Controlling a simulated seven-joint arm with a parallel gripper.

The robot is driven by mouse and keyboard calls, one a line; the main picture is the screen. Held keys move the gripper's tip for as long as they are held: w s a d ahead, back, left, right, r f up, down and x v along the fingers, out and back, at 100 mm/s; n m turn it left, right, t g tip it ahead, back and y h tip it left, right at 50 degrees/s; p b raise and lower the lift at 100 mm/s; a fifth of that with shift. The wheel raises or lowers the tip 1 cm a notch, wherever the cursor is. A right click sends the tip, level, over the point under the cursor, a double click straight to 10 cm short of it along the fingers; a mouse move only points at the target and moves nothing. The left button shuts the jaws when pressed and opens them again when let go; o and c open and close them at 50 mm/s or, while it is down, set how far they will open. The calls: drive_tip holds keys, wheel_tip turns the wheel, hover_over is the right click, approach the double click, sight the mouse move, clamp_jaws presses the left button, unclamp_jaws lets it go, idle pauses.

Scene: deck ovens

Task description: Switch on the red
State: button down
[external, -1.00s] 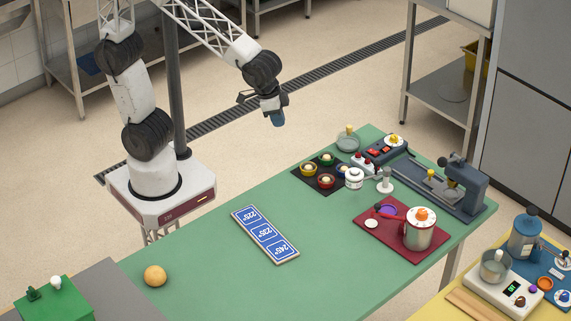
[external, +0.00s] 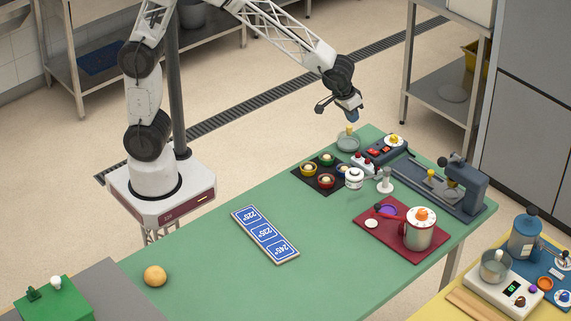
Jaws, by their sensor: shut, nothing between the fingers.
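A dark blue-grey box (external: 398,151) with red switches (external: 374,151) on its top stands near the far edge of the green table. Whether a switch is on or off is too small to tell. A red cup (external: 326,181) with a pale top sits on a black mat left of the box. My gripper (external: 352,117) is shut and empty. It hangs in the air, pointing down, above and to the left of the box in the picture, and touches nothing.
A silver dish (external: 348,143) stands below my gripper in the picture. Small red-topped white items (external: 362,161) and a white jar (external: 354,179) stand near the box. A red tray (external: 378,231) holds a metal pot (external: 418,236).

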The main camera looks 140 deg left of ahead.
drive_tip(key=a+f+n, duration=0.1)
drive_tip(key=a+f, duration=0.2)
drive_tip(key=a, duration=0.4)
drive_tip(key=shift+s+a+f+n, duration=0.15)
drive_tip(key=shift+s+a+n, duration=0.25)
drive_tip(key=shift+f, duration=0.1)
hover_over(375, 152)
drive_tip(key=s, duration=0.2)
drive_tip(key=f, duration=1)
drive_tip(key=shift+w+d+f, duration=0.15)
drive_tip(key=shift+w+d, duration=0.1)
drive_tip(key=shift+d, duration=0.15)
drive_tip(key=shift+w+f, duration=0.3)
drive_tip(key=shift+f, duration=0.35)
drive_tip(key=shift+w+f, duration=0.25)
drive_tip(key=shift+f, duration=0.4)
